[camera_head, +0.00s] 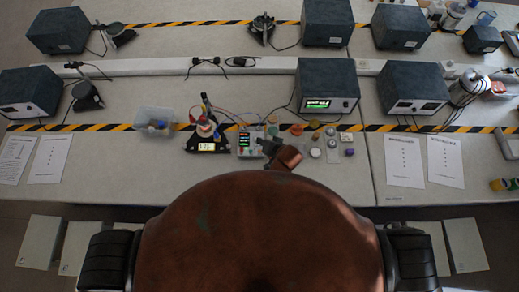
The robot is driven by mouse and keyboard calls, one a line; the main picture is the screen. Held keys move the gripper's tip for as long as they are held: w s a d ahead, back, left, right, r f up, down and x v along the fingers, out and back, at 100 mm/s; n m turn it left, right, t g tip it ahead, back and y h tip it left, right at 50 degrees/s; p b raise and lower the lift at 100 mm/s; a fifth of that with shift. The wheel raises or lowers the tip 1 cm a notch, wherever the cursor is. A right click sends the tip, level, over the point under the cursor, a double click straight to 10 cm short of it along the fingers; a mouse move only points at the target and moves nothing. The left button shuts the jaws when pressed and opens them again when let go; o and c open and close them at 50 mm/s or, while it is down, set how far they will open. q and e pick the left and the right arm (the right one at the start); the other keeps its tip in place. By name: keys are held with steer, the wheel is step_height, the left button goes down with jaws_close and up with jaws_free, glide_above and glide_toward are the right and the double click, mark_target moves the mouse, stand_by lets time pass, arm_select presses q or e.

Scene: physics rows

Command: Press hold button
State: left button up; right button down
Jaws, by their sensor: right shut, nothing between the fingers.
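A small light-grey panel box (250,150) with red and green lit displays stands on the bench near the middle. Individual buttons on it are too small to tell apart, so I cannot make out which one is the hold button. My right gripper (267,147) is dark and shut, with nothing in it. It is at the right edge of the panel box in the picture; I cannot tell whether it touches it. My left gripper is not in view.
A black-based device with a lit readout (207,147) stands left of the panel box. A clear bin (146,115) is further left. Small coloured pots and parts lie to the right, with a large dark instrument (326,84) behind. Printed sheets (404,160) lie far right.

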steer(key=shift+w+d+f, duration=0.1)
steer(key=shift+d, duration=0.05)
step_height(320, 180, down, 7)
steer(key=b, duration=0.7)
steer(key=shift+f+b, duration=0.45)
steer(key=shift+f, duration=0.45)
stand_by(0.5)
steer(key=shift+f, duration=0.35)
